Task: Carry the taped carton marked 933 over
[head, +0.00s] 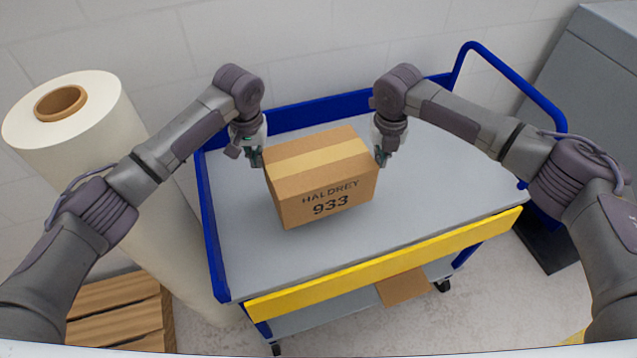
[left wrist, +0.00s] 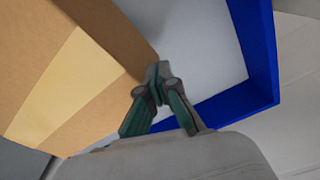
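The brown taped carton (head: 325,203), printed HALDREY 933, is between my two grippers over the grey top of the cart (head: 430,215). A paler tape strip runs across its top. I cannot tell whether its underside touches the cart top. My left gripper (head: 258,157) is at the carton's left side; in the left wrist view its fingertips (left wrist: 158,75) are together, beside the carton (left wrist: 105,35), with nothing visible between them. My right gripper (head: 383,158) is at the carton's right side, its fingers too small to read. Contact at either side is unclear.
The cart has a blue rim (head: 210,225), a yellow front bar (head: 390,262) and a blue handle (head: 515,80). A large wrap roll (head: 90,100) and wooden slats (head: 115,305) stand left. A grey cabinet (head: 590,80) is at right. The cart top around the carton is clear.

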